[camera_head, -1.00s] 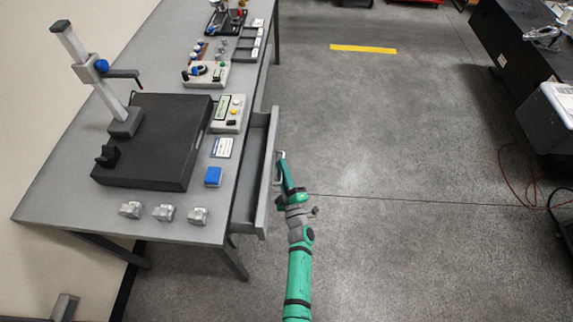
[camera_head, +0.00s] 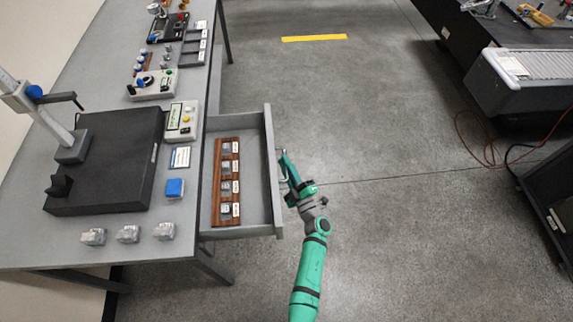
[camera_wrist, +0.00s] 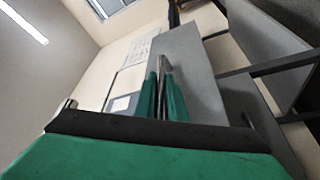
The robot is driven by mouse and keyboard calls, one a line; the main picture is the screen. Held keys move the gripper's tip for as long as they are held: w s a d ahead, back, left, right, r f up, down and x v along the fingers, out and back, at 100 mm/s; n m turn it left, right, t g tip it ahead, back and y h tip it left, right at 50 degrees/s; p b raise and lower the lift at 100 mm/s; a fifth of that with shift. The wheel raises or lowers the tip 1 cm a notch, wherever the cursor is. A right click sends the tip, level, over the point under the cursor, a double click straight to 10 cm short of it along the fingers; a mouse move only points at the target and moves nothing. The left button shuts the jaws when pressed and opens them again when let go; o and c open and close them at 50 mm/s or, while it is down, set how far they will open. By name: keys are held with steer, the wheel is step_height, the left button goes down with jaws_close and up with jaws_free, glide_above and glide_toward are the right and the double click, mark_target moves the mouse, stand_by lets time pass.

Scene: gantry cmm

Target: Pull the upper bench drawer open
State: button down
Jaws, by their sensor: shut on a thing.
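The upper bench drawer (camera_head: 262,224) stands well out from the right side of the grey bench (camera_head: 92,236). Inside it lies a brown wooden rack (camera_head: 217,217) with several small metal blocks and white labels. My gripper (camera_head: 282,158) is at the outer face of the drawer front, at its handle. In the wrist view the two green fingers of my gripper (camera_wrist: 163,98) are closed around the metal handle bar (camera_wrist: 163,70). The grey drawer front (camera_wrist: 190,75) fills the area behind them. The inner end of the drawer is hidden under the bench top.
The bench top holds a black plate (camera_head: 110,165) with a stand, a blue block (camera_head: 174,188) and several metal blocks. The floor right of my arm is clear up to a dark cabinet (camera_head: 555,200) and cables.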

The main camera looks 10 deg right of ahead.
steer(key=c, duration=2.1)
jaws_free()
steer(key=v, duration=1.1)
steer(key=shift+w, duration=0.2)
